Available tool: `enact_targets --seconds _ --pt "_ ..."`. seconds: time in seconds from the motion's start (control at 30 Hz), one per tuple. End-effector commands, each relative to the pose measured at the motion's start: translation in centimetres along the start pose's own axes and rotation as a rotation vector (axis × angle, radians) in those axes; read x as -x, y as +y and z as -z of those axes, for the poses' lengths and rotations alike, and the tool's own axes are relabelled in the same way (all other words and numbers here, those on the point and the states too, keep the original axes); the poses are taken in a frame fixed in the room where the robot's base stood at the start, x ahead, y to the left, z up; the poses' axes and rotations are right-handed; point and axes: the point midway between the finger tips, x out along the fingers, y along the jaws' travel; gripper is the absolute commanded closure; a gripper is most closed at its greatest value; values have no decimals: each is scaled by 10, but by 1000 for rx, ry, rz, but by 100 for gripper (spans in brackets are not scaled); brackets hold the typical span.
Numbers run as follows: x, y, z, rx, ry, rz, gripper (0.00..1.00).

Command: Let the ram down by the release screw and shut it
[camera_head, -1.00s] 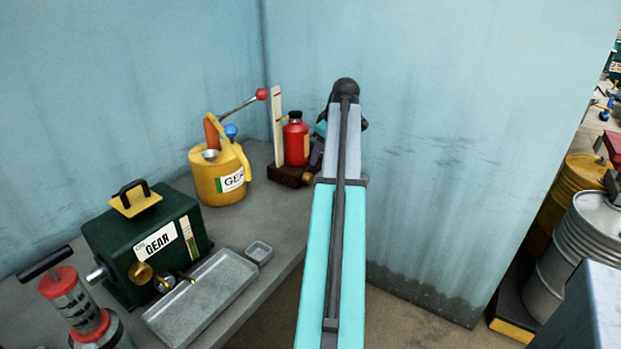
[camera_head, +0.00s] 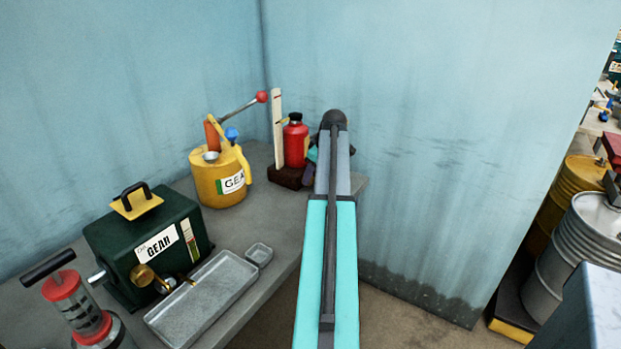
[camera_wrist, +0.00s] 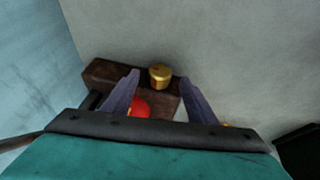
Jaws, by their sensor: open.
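A red jack (camera_head: 296,143) with a black top stands on a dark brown block (camera_head: 286,178) near the back wall. A pale upright strip (camera_head: 277,128) stands beside it. In the wrist view, the block (camera_wrist: 103,73) shows from above, with part of a red body (camera_wrist: 138,109). A brass knob (camera_wrist: 160,73), which looks like the release screw, is at the block's edge. My gripper (camera_wrist: 159,78) is open, its fingertips on either side of the knob with gaps showing. In the head view, my arm hides the knob and most of the gripper.
A yellow GEAR can (camera_head: 217,184) stands left of the jack, near a red-balled lever (camera_head: 262,97). A green GEAR box (camera_head: 148,246), a grey tray (camera_head: 203,302) and a small dish (camera_head: 259,254) are nearer. Walls close in behind; drums (camera_head: 580,245) stand far right.

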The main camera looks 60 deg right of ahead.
Motion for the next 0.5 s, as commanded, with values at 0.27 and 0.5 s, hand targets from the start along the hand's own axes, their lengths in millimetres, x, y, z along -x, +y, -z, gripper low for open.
enact_targets --seconds 0.27,0.5 --pt "-29 0 1 1 0 1 48" --pt "-37 0 0 1 0 0 48"
